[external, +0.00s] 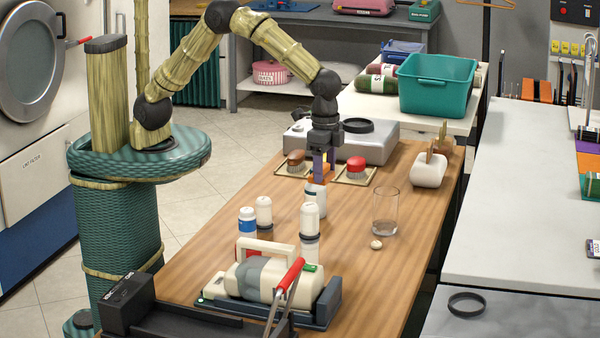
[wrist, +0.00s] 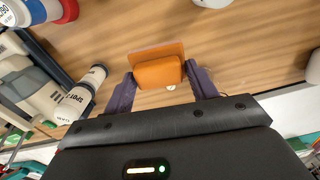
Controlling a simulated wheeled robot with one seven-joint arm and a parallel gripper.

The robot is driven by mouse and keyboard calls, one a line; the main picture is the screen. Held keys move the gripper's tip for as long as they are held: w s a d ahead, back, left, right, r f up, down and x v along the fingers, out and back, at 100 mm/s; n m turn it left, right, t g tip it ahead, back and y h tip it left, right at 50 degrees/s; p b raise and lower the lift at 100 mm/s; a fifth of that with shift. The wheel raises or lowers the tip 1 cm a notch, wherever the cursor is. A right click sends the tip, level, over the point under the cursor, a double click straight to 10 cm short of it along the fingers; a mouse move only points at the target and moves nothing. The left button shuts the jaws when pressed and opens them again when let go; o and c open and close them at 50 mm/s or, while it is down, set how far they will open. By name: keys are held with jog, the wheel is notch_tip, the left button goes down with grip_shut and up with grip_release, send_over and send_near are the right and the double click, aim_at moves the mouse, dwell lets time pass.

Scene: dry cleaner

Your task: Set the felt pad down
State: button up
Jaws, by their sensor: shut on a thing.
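The felt pad appears to be the orange block (wrist: 158,73) between my two purple fingers in the wrist view, with a thinner orange flap along its far side. My gripper (wrist: 161,84) is shut on it. In the external view my gripper (external: 322,168) points down over the wooden table (external: 410,235), and a little of the orange pad (external: 320,181) shows at the fingertips. A white cup-like item (external: 316,197) stands in front of the pad in that view and partly hides it. I cannot tell whether the pad touches the table.
Two small trays, with a brown-topped brush (external: 295,160) and a red-topped brush (external: 355,166), flank my gripper. Several bottles (external: 264,214) and a cream machine (external: 265,280) stand nearer the camera. A clear glass (external: 385,212) is to the right. A grey box (external: 375,138) stands behind.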

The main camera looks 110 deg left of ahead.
jog(key=shift+n, duration=0.4)
jog(key=s+a, duration=0.2)
jog(key=a, duration=0.1)
jog(key=s+a, duration=0.2)
jog(key=a, duration=0.2)
jog(key=s+a, duration=0.2)
jog(key=a, duration=0.1)
jog(key=shift+s+a+r+p, duration=0.15)
jog(key=shift+s+a+p, duration=0.05)
jog(key=shift+s+p, duration=0.2)
jog(key=s+a, duration=0.7)
jog(key=s, duration=0.3)
jog(key=shift+n, duration=0.3)
notch_tip(320, 180, down, 5)
jog(key=shift+f, duration=0.15)
jog(key=shift+f, duration=2.9)
jog(key=shift+f, duration=0.1)
jog(key=shift+f, duration=2)
